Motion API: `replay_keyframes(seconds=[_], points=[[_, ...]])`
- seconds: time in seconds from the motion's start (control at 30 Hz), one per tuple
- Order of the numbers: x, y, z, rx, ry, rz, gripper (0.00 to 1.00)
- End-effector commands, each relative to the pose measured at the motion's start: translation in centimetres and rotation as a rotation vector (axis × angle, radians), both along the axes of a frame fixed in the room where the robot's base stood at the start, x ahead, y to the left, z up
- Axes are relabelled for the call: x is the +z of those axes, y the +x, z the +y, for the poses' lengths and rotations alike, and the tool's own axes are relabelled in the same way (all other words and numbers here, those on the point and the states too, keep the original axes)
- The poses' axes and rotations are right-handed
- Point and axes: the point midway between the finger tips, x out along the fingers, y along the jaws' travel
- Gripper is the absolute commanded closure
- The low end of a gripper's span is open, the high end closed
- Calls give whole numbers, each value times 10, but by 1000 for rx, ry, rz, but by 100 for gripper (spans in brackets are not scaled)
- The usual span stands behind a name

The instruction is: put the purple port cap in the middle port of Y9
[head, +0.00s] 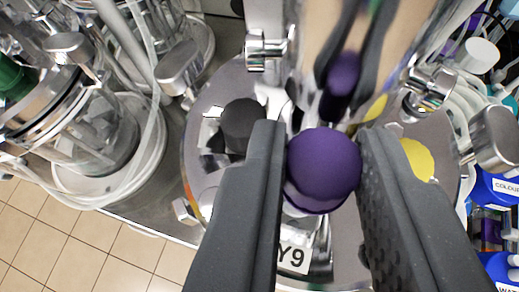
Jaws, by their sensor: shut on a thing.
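My gripper (322,180) is shut on the purple port cap (323,170), a round purple knob held between its two dark fingers. It is over the Y9 vessel, whose round metal lid (205,125) spreads below. The Y9 label (294,257) shows under the cap, partly covered by the left finger. A black cap (242,122) sits on the lid to the left, and a yellow cap (417,160) to the right, partly behind the right finger. The middle port is hidden behind the held cap and fingers, so I cannot tell whether the cap touches it.
A shiny metal column rises behind the cap and mirrors it. Metal clamp knobs (495,138) stand around the lid. Another glass vessel (90,140) with clear tubing is at left. Tiled floor (60,240) shows at lower left.

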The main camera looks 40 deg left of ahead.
Motion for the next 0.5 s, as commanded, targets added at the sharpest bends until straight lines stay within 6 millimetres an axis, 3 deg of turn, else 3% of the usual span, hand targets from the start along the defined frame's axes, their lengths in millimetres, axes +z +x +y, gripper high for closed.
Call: replay_keyframes(seconds=[0.33, 0.5], points=[[-33, 0, 1, 0, -1, 5, 100], [-36, 1, 1, 0, 1, 0, 100]])
